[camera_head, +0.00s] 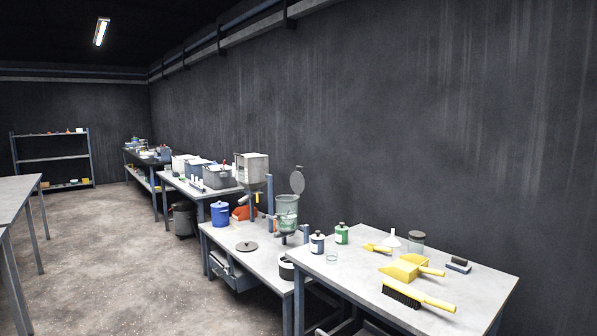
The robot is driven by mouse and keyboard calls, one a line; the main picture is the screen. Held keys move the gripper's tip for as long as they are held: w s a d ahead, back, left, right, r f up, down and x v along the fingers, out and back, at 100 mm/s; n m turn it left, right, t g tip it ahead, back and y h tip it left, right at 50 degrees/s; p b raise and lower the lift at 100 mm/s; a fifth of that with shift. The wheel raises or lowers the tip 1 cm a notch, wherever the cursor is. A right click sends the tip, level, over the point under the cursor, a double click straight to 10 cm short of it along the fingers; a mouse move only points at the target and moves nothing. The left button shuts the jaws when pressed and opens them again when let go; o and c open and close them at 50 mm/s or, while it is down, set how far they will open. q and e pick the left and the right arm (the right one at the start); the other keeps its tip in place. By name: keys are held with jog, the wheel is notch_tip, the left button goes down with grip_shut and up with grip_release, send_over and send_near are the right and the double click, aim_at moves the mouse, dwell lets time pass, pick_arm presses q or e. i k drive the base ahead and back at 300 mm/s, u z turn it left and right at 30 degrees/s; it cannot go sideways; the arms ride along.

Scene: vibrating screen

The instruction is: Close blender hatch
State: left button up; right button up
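A greenish, see-through blender vessel (286,213) stands on the middle table along the right wall, between a blue post and a shorter post. Its round grey hatch (297,180) is open, tilted up on edge above the vessel's rim at the back right. The vessel's mouth is uncovered. Neither of my grippers shows in the head view, so nothing of mine is seen touching the hatch.
A hopper (251,169) stands behind the vessel; a blue bucket (220,213) and a loose round lid (247,246) lie nearby. The nearer table (470,290) holds bottles, a yellow scoop (408,268) and a brush (417,294). The floor (140,265) left of the tables is clear.

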aim_at(297, 182)
jog(key=u, duration=0.8)
jog(key=i, duration=5.7)
jog(key=z, duration=3.75)
